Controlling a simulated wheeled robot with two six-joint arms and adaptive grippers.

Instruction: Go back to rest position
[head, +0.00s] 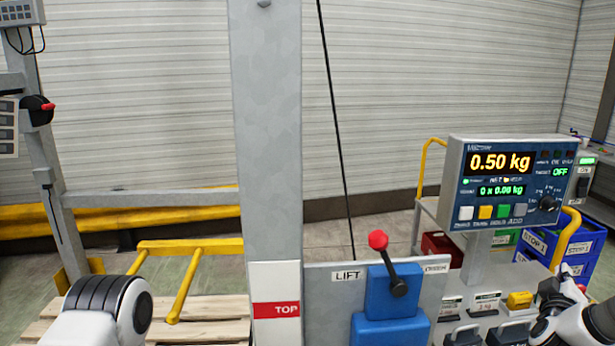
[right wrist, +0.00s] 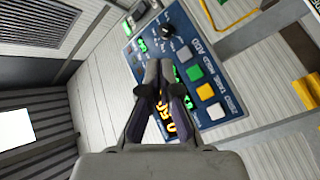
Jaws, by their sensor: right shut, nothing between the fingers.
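My right gripper (head: 553,292) is at the lower right of the head view, small and partly cut off, just right of the yellow block. In the right wrist view my right gripper (right wrist: 158,78) has its dark fingers together with nothing between them. The blue scale display panel (right wrist: 190,75) lies behind the fingers there, tilted in the picture. Of my left arm, only a white and black link shows at the lower left of the head view. The left gripper is out of the picture.
The scale display (head: 503,185) reads 0.50 kg. A lift lever with a red knob (head: 378,240) stands on a blue box beside the grey post (head: 268,130). A yellow block (head: 519,300) and weights sit below the display. Blue crates (head: 578,247) stand behind at the right.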

